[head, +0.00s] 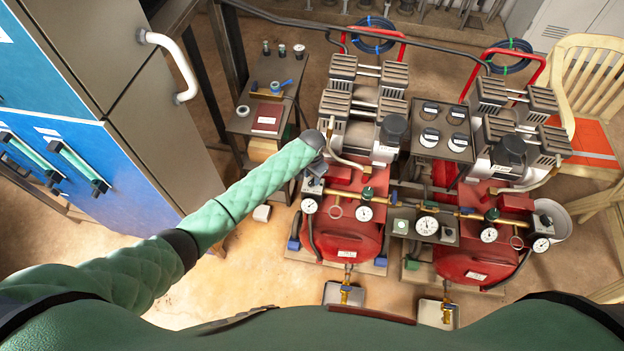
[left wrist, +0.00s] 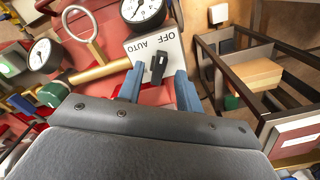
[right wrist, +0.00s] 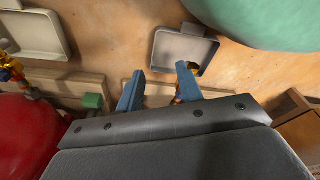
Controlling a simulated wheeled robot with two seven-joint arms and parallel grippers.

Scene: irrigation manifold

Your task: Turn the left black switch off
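The left black switch (left wrist: 159,64) sits on a light grey plate (left wrist: 138,47) marked AUTO and OFF, in the left wrist view. Its exact pointing direction is hard to tell. My left gripper (left wrist: 158,88) is open, with one blue finger on each side of the switch and gaps to it. In the head view my left gripper (head: 316,168) is over the left end of the left red compressor (head: 345,238), and mostly hides the switch. My right gripper (right wrist: 158,84) is open and empty above the floor, seen only in the right wrist view.
Gauges (left wrist: 142,8) and a brass pipe (left wrist: 98,74) lie close beside the left switch. A second red compressor (head: 470,262) stands to the right. A small table (head: 262,122) holds a red book. A shallow tray (right wrist: 160,48) lies on the floor below my right gripper.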

